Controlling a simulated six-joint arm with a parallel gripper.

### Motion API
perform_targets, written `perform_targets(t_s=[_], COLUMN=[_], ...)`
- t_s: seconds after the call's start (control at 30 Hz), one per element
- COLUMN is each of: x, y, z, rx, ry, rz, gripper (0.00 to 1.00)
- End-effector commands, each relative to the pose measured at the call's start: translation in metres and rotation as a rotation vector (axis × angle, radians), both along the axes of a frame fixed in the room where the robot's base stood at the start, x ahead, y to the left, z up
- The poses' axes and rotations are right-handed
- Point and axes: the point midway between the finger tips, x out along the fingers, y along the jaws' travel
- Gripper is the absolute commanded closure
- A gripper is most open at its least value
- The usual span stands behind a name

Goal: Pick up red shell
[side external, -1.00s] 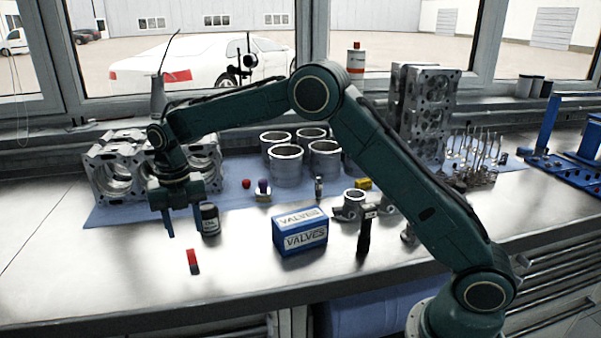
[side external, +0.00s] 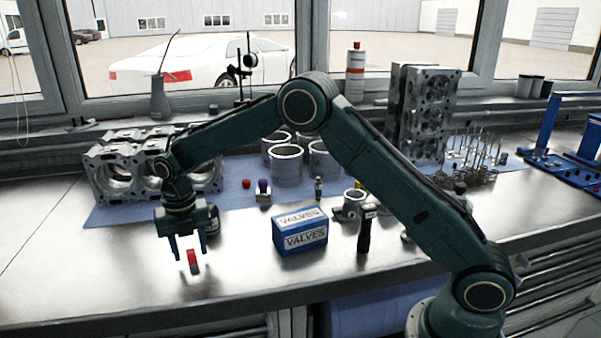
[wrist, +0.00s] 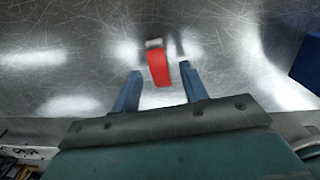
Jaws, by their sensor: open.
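The red shell (side external: 193,257) stands or lies on the bare metal bench near its front edge; it has a red body and a silvery end. It also shows in the wrist view as the red shell (wrist: 159,67), with the silvery end pointing away from my gripper. My gripper (side external: 190,256) is open, with its blue fingers pointing down above the bench around the shell's position. In the wrist view my gripper (wrist: 158,80) has a finger on either side of the shell, with a gap visible on both sides. The shell is not held.
A blue and white valves box (side external: 301,232) stands to the right. A dark bottle (side external: 213,217) is close behind my gripper, partly hidden by it. Engine blocks (side external: 113,168) and cylinder sleeves (side external: 286,166) stand farther back on a blue mat. The bench left of the shell is clear.

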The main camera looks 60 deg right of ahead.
Motion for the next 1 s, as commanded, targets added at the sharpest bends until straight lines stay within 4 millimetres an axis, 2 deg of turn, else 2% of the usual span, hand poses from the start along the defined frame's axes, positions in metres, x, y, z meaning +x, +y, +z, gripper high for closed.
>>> perform_targets(t_s=[0.47, 0.53, 0.7, 0.73, 1.0], x=[-0.0001, -0.0001, -0.0001, -0.0001, 0.0], y=[-0.0001, -0.0001, -0.0001, -0.0001, 0.0], z=[-0.0009, -0.0009, -0.0008, -0.0008, -0.0004], rx=[0.0, 0.0, 0.0, 0.0, 0.0], ry=[0.0, 0.0, 0.0, 0.0, 0.0], rz=[0.0, 0.0, 0.0, 0.0, 0.0], gripper=[0.56, 0.64, 0.98, 1.0, 1.0])
